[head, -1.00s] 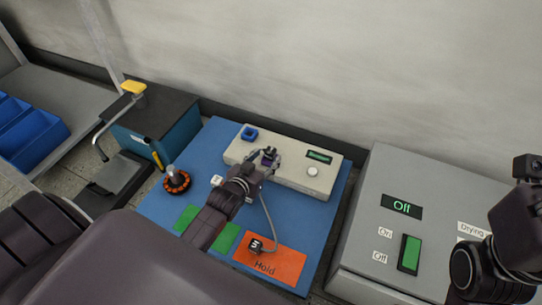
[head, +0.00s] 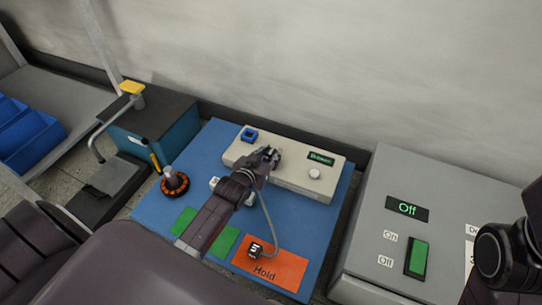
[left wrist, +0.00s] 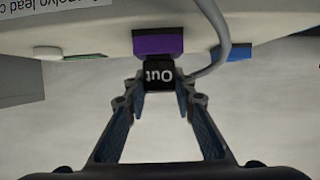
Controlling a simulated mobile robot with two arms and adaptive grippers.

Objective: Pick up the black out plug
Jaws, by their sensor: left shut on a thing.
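The black out plug (left wrist: 158,76), marked "Out", sits between the two fingers of my left gripper (left wrist: 160,88) in the left wrist view. The gripper is shut on it. The plug's far end meets the purple socket (left wrist: 158,42) on the tester box; I cannot tell how deep it sits. In the head view, my left gripper (head: 272,155) is at the middle of the white tester box (head: 240,150) and hides the plug and socket. My right arm shows at the right edge, with its fingers out of sight.
A second black plug (head: 255,249) lies on the orange Hold patch (head: 282,273), with a grey cable leading up. A blue socket (head: 249,134), an orange-black motor (head: 174,184) and green patches are nearby. A grey box (head: 445,190) reading "Off" stands right.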

